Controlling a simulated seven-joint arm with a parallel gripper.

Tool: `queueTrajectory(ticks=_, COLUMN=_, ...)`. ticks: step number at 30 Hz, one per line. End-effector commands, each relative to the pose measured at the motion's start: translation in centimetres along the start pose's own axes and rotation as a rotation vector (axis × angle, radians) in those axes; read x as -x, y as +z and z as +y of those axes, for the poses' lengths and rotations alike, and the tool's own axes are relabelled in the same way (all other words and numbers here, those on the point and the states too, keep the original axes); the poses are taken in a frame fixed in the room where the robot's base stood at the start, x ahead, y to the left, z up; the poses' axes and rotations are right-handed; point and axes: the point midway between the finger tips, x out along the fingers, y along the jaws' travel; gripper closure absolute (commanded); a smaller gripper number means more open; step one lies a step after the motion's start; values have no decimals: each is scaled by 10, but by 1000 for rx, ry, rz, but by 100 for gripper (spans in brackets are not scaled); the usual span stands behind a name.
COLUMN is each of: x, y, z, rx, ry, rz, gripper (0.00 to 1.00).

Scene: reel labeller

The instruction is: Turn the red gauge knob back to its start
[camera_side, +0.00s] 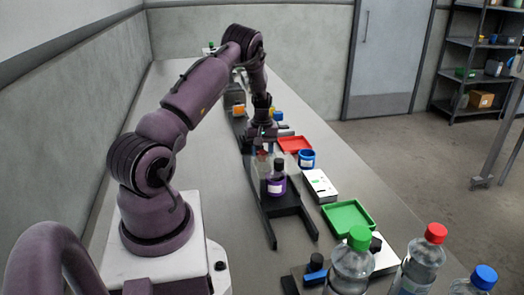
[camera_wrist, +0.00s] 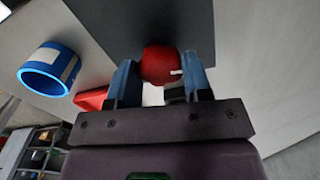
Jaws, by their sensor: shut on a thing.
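The red gauge knob (camera_wrist: 160,64) is round with a small white mark on its right side, and it sits against a dark panel (camera_wrist: 190,22) in the wrist view. My gripper (camera_wrist: 161,80) has its two blue-grey fingers on either side of the knob and is shut on it. In the side view my gripper (camera_side: 262,133) is low over the middle of the bench. The knob is not clear to see there, as the gripper and nearby items cover that spot.
A red tray (camera_side: 295,144), a blue reel (camera_side: 307,158), a white box (camera_side: 320,186) and a green tray (camera_side: 348,219) stand right of the gripper. Capped bottles (camera_side: 349,268) fill the near right.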

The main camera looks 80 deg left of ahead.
Motion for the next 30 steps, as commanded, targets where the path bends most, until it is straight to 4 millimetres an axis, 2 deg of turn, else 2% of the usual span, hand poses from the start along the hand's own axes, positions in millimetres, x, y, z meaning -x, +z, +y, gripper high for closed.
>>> queueTrajectory(ticks=12, x=1, y=-1, z=1, rx=161, ry=2, rz=2, gripper=79)
queueTrajectory(ticks=27, x=1, y=-1, z=1, rx=178, ry=2, rz=3, gripper=79)
queueTrajectory(ticks=28, x=1, y=-1, z=1, rx=178, ry=2, rz=3, gripper=50)
queueTrajectory(ticks=30, x=1, y=-1, z=0, rx=177, ry=2, rz=3, gripper=34)
